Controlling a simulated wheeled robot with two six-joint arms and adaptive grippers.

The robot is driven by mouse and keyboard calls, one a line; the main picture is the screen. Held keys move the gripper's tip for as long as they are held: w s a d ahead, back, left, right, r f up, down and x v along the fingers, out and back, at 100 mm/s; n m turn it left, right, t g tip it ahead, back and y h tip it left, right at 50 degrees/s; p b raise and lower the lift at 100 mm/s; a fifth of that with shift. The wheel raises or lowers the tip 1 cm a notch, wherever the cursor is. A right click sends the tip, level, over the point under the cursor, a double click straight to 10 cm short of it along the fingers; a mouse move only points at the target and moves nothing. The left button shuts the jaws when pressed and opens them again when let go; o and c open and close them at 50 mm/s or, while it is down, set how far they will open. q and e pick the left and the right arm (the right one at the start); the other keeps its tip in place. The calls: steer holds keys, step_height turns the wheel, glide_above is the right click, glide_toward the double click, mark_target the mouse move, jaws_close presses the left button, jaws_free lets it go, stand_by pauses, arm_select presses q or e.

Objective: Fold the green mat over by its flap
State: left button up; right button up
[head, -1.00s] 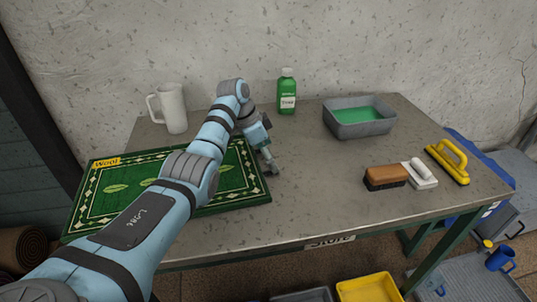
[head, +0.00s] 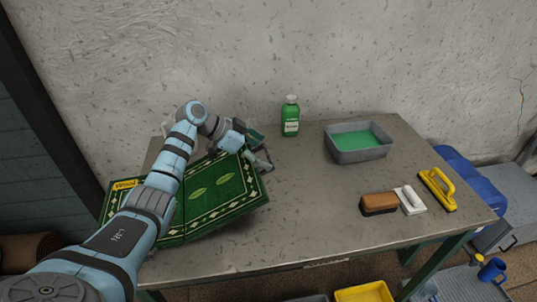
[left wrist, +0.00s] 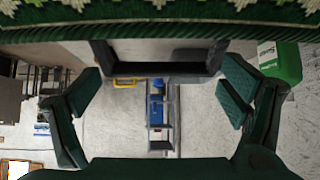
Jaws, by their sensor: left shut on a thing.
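The green mat (head: 222,205) with a cream diamond border and leaf shapes lies at the left of the table. Its right part is raised and tilted up along a crease, while the left part, with a yellow label (head: 125,184), stays down. My left gripper (head: 259,161) is shut on the flap at the mat's raised right edge, and the grip itself is partly hidden. In the left wrist view the mat's patterned edge (left wrist: 160,22) crosses the top, between and above the fingers. My arm covers part of the mat. My right gripper is not in view.
A green bottle (head: 290,117) stands behind the gripper. A grey basin of green liquid (head: 357,144), a brown brush (head: 378,204), a white-handled tool (head: 409,200) and a yellow float (head: 437,190) are to the right. The middle of the table is clear.

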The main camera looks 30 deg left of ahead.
arm_select(q)
steer(key=r, duration=0.1)
steer(key=s+a+r+p, duration=0.1)
steer(key=r, duration=0.1)
steer(key=shift+s+a, duration=0.1)
steer(key=shift+a, duration=0.1)
steer(key=shift+f, duration=0.15)
jaws_close()
steer(key=o, duration=1.4)
jaws_free()
steer(key=v, duration=1.2)
steer(key=shift+a+f, duration=0.1)
steer(key=shift+f, duration=0.05)
